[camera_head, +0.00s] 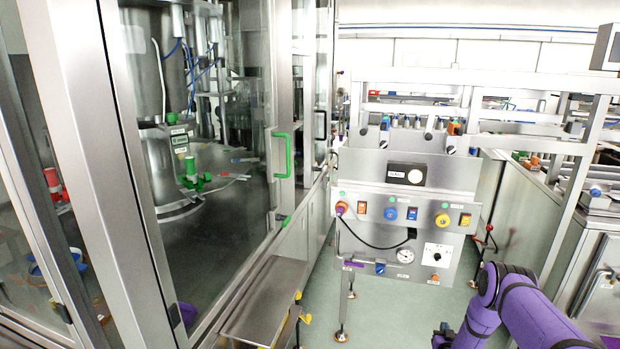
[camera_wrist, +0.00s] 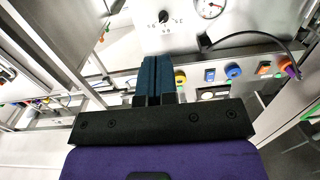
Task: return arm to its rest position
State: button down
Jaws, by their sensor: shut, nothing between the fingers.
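My gripper (camera_wrist: 156,72) shows in the wrist view as two dark blue fingers pressed together, with nothing between them. Its black mount and a purple part of my arm fill the bottom of that view. In the head view my purple arm (camera_head: 500,310) is at the lower right, bent at a joint, in front of and to the right of the control panel (camera_head: 380,225). In that view the gripper's fingers cannot be made out. In the wrist view the panel (camera_wrist: 230,40) appears upside down beyond the fingers, apart from them as far as I can tell.
A glass-doored machine cabinet with a green handle (camera_head: 281,155) stands at left. A metal tray (camera_head: 265,300) juts out below it. A steel frame (camera_head: 575,215) stands close to the right of my arm. Green floor (camera_head: 385,310) is open below the panel.

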jog(key=w+a+r+n+g+y, duration=0.1)
jog(key=w+r, duration=0.4)
jog(key=r, duration=0.8)
jog(key=w+a+r+g+y, duration=0.1)
jog(key=w+r, duration=0.5)
jog(key=r, duration=0.7)
jog(key=s+a+r+n+g+y, duration=0.15)
jog(key=s+a+r, duration=0.25)
jog(key=r, duration=1)
jog(key=s+a+r+g, duration=0.2)
jog(key=s+a+r, duration=0.15)
jog(key=r, duration=1.05)
jog(key=s+a+r+g, duration=0.1)
jog(key=s+a+r, duration=0.1)
jog(key=s+r, duration=0.45)
jog(key=s+a+r+g, duration=0.15)
jog(key=s+r, duration=0.25)
jog(key=s, duration=0.6)
jog(key=s+a+r, duration=0.3)
jog(key=s+r, duration=0.2)
jog(key=s, duration=0.3)
jog(key=s+a+g, duration=0.1)
jog(key=s, duration=1.2)
jog(key=s+a+g+y, duration=0.1)
jog(key=s+g, duration=0.1)
jog(key=s, duration=1.1)
jog(key=shift+s+a+g, duration=0.25)
jog(key=shift+s+g, duration=0.05)
jog(key=shift+s, duration=0.1)
jog(key=shift+n, duration=0.25)
